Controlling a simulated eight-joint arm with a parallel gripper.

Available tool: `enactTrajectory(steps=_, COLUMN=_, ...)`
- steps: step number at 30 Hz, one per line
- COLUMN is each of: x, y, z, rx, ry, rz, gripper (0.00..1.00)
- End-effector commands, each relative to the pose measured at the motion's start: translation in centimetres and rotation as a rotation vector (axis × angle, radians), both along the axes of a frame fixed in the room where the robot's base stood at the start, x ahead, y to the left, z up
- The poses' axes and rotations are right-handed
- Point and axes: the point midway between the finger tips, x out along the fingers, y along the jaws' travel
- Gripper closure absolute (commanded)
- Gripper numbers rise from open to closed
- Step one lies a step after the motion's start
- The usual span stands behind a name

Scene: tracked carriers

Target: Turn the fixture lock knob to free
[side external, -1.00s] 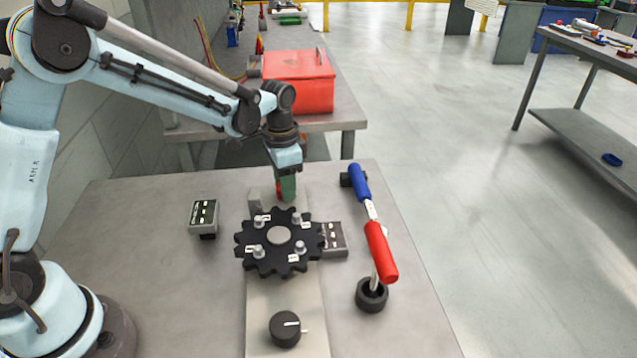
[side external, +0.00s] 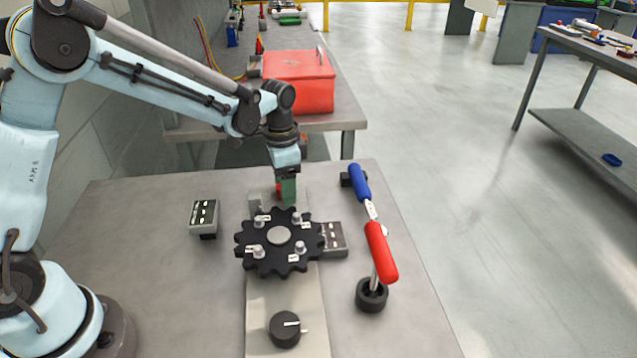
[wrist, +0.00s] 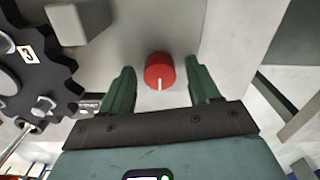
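A red knob (wrist: 159,72) with a white pointer line shows in the wrist view, its line pointing down the picture. My gripper (wrist: 160,86) is open, with one green finger on each side of the knob and a gap on both sides. In the side external view my gripper (side external: 288,190) points down behind the gear-shaped black plate, and only a bit of the red knob (side external: 279,188) shows beside the fingers. A black knob (side external: 285,330) with a white line stands at the near end of the grey fixture strip (side external: 288,296). No label tells which knob is the lock.
The black toothed plate (side external: 262,232) with several posts sits close in front of my gripper. Small indicator boxes (side external: 204,214) flank the plate.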

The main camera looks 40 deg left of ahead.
Motion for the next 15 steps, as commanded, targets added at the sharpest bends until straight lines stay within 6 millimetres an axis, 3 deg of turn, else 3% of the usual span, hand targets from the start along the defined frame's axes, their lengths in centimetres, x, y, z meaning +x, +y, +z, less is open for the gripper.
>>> enactTrajectory(steps=8, x=0.0, y=0.0, z=0.2, rx=0.0, ry=0.0, rz=0.001, gripper=0.39)
enactTrajectory(steps=15, x=0.0, y=0.0, z=3.3, rx=-0.001, ry=-0.001, rz=0.001, gripper=0.39)
